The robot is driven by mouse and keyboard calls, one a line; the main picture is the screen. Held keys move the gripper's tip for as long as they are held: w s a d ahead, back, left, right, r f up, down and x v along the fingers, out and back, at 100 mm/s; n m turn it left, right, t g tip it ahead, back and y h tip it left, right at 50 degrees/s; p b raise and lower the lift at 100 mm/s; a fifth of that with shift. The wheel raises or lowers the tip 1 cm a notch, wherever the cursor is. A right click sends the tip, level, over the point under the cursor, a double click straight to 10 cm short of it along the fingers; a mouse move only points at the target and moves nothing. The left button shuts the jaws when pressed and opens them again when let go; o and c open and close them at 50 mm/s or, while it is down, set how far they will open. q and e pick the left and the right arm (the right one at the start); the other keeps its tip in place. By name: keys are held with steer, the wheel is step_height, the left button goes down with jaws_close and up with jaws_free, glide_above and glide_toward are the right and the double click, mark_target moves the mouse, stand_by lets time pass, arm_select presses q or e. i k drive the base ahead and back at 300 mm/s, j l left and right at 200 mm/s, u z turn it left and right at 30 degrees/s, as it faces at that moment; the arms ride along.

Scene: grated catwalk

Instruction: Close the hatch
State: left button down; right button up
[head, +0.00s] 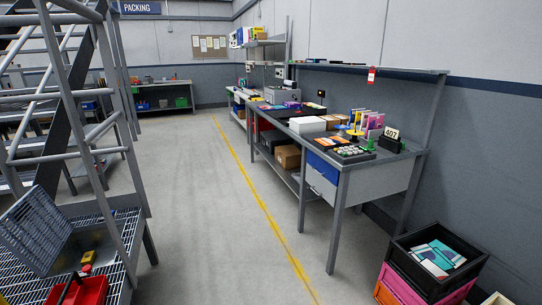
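The hatch appears to be the grey grated panel (36,230) at the lower left of the head view. It stands raised and tilted on the grated catwalk platform (118,283), so it is open. A recessed area (90,244) shows to the right of the panel. A small yellow and red object (87,266) is at the near side of that recess; I cannot tell whether it is inside or on the edge. Neither of my grippers is in view.
A red open container (88,292) is on the platform in front of the hatch. Grey stair rails (85,93) rise around the platform. A workbench (385,182) and stacked crates (415,279) stand at the right. The floor between is clear.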

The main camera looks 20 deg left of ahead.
mark_target(42, 256)
steer(key=i+j+u, duration=0.45)
steer(key=i, duration=0.35)
steer(key=i+u, duration=0.45)
steer(key=i, duration=0.35)
steer(key=i+l+u, duration=0.15)
steer(key=i+u, duration=0.3)
steer(key=i, duration=0.35)
steer(key=i+l+u, duration=0.1)
steer(key=i, duration=2.5)
steer(key=i+u, duration=0.85)
steer(key=i+l+u, duration=0.25)
steer(key=i+u, duration=0.15)
